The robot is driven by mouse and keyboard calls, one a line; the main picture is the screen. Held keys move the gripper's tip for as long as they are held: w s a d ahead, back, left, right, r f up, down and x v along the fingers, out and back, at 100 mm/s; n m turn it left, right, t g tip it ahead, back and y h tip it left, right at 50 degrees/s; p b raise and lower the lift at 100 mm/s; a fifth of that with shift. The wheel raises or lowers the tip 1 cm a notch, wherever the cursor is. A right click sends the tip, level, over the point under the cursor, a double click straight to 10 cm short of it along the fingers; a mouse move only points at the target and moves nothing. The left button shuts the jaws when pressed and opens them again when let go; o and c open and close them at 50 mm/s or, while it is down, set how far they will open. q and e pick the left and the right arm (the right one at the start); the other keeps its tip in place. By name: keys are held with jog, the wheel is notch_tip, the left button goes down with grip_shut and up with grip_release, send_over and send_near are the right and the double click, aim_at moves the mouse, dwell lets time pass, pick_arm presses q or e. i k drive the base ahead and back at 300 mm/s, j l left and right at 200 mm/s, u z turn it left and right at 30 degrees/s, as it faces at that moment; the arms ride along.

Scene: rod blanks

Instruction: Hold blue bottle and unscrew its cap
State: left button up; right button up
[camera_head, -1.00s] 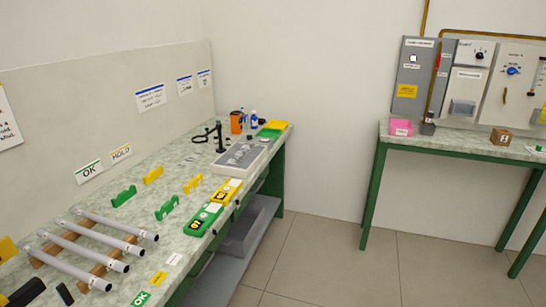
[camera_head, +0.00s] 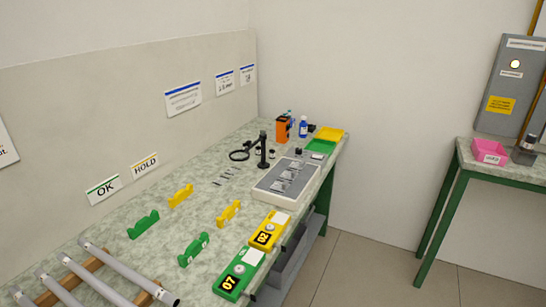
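A small blue bottle (camera_head: 303,127) with a pale label stands at the far end of the left workbench, by the back wall. Its top looks white, but it is too small to make out the cap clearly. Another small blue item (camera_head: 290,118) shows just behind and left of it, partly hidden by an orange device. Neither of my grippers is in view.
The green-legged workbench (camera_head: 215,160) carries an orange device (camera_head: 283,129), a black magnifier stand (camera_head: 262,150), a grey tray (camera_head: 262,190), yellow and green trays (camera_head: 330,133), V-shaped holders, numbered boxes (camera_head: 236,281) and metal rods (camera_head: 105,277). Floor (camera_head: 375,260) is clear to the right.

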aim_at(303, 125)
jog(key=i+l+u, duration=0.1)
jog(key=l+u, duration=0.15)
jog(key=l, duration=0.45)
jog(key=l+u, duration=0.25)
jog(key=l, duration=0.45)
